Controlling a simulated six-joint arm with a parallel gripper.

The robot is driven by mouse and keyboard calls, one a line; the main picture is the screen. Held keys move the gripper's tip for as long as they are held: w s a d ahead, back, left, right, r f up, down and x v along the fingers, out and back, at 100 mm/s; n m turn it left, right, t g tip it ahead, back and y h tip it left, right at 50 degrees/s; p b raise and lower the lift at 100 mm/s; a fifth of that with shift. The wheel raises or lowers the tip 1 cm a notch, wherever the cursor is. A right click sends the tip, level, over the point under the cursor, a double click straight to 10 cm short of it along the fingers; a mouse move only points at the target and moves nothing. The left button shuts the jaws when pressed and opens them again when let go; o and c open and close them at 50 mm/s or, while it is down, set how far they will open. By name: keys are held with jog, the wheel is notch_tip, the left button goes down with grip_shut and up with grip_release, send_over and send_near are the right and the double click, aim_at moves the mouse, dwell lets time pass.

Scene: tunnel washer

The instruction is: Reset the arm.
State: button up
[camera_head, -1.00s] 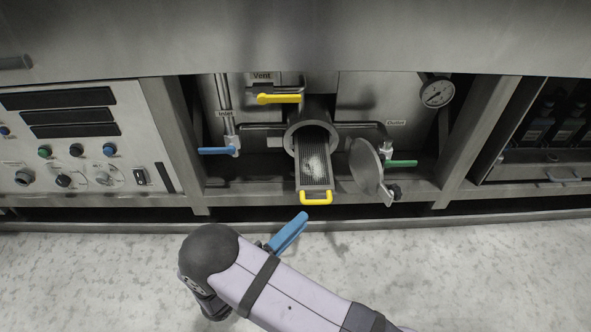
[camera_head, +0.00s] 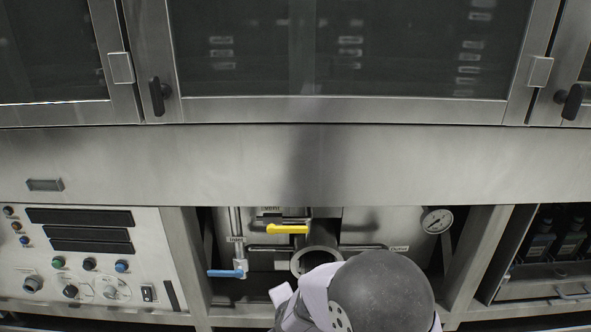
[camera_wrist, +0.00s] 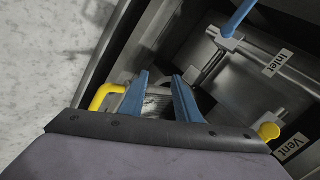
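My gripper (camera_wrist: 159,76) shows in the wrist view as two blue fingers with a clear gap between them. It is open, and I see nothing held. Part of the grey strainer tray (camera_wrist: 157,101) shows beyond and between the fingers. Its yellow handle (camera_wrist: 103,95) is left of the fingers; I cannot tell whether a finger touches the tray. In the head view my arm's dark rounded joint is at the bottom, in front of the round pipe opening (camera_head: 311,258). It hides my fingers, the tray and the round lid.
The blue inlet lever (camera_head: 226,273) and yellow vent lever (camera_head: 286,229) are left of and above the opening. A gauge (camera_head: 437,220) is at right, a control panel (camera_head: 91,259) at left. A steel ledge (camera_head: 300,165) overhangs the bay.

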jog(key=s+d+r+n+g+p, duration=0.2)
jog(key=s+d+r+n+g, duration=0.15)
jog(key=s+d, duration=0.35)
jog(key=s+d+r+n+g+h+p, duration=0.1)
jog(key=s+d+r+n+g, duration=0.25)
jog(key=s, duration=0.55)
jog(key=s+d+r+n+g+p, duration=0.2)
jog(key=s+d+n, duration=0.3)
jog(key=s+d, duration=0.25)
notch_tip(320, 180, up, 37)
jog(key=a+p, duration=0.1)
jog(key=p, duration=3.6)
jog(key=shift+s+a, duration=0.15)
jog(key=shift+f, duration=0.15)
